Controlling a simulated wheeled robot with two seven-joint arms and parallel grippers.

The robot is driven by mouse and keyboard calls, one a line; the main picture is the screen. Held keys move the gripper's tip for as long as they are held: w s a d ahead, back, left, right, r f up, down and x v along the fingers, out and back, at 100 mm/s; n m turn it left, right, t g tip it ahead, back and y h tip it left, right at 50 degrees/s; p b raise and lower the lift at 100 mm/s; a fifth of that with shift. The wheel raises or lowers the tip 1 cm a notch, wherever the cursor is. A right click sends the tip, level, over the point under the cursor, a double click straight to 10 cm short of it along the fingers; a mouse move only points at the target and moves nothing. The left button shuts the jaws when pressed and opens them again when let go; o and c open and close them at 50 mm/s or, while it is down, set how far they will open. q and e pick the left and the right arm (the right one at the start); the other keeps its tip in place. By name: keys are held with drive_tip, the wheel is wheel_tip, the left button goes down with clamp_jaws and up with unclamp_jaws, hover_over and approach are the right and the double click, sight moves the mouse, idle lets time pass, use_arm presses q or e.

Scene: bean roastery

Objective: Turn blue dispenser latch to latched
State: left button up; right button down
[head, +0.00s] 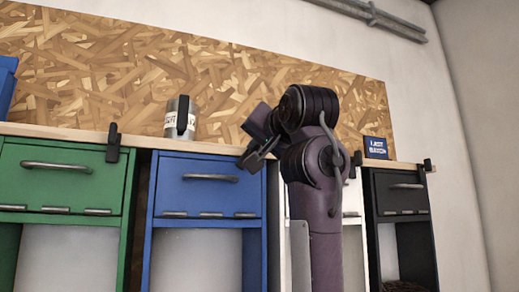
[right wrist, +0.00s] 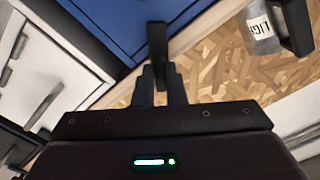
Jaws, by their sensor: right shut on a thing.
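The blue dispenser (head: 208,168) stands in the middle of the row under the wooden shelf, with a grey bar handle on its front. Its dark latch (right wrist: 157,42) shows in the right wrist view at the edge of the blue front (right wrist: 95,22). My right gripper (head: 250,158) is at the upper right corner of the blue dispenser. In the right wrist view its fingers (right wrist: 161,82) are shut on the latch's near end. In the head view the gripper mostly hides this latch, so its exact angle is unclear there. My left gripper is not in view.
A green dispenser (head: 60,180) with a black latch (head: 113,143) stands left. A white dispenser (head: 352,198), partly behind my right arm, and a black one (head: 401,192) stand right. A labelled metal canister (head: 174,117) and a small blue sign (head: 376,147) sit on the shelf.

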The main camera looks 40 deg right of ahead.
drive_tip(key=n, duration=0.3)
drive_tip(key=shift+r+n+b, duration=0.1)
drive_tip(key=shift+n+b, duration=0.2)
drive_tip(key=shift+b, duration=0.05)
drive_tip(key=shift+n+b, duration=0.3)
drive_tip(key=shift+n, duration=1.4)
drive_tip(key=shift+r, duration=0.1)
drive_tip(key=c, duration=1.8)
unclamp_jaws()
drive_tip(key=o, duration=0.3)
drive_tip(key=shift+w+f, duration=0.2)
